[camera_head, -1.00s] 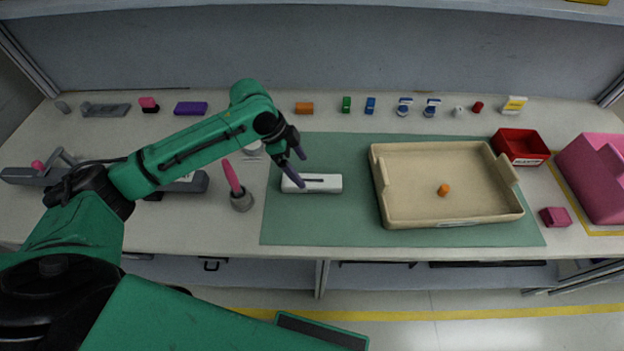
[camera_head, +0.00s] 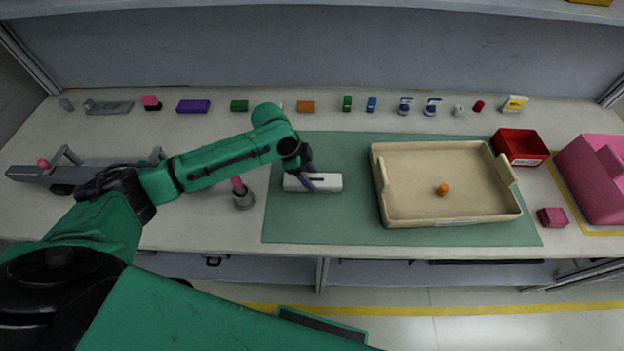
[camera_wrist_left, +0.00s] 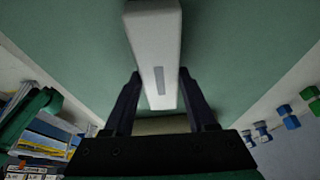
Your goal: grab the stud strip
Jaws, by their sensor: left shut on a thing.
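The stud strip (camera_head: 328,183) is a white bar with a dark slot in its top. It lies near the left edge of the green mat (camera_head: 340,225). My left gripper (camera_head: 308,183) is down at its left part, with the fingers shut on it. In the left wrist view the strip (camera_wrist_left: 155,45) runs between the two dark fingers (camera_wrist_left: 159,80), one on each long side. It looks to be still resting on the mat. My right gripper is not in view.
A beige tray (camera_head: 378,206) with an orange piece (camera_head: 442,190) stands right of the strip. A red bin (camera_head: 520,147) stands at right. Small parts line the back.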

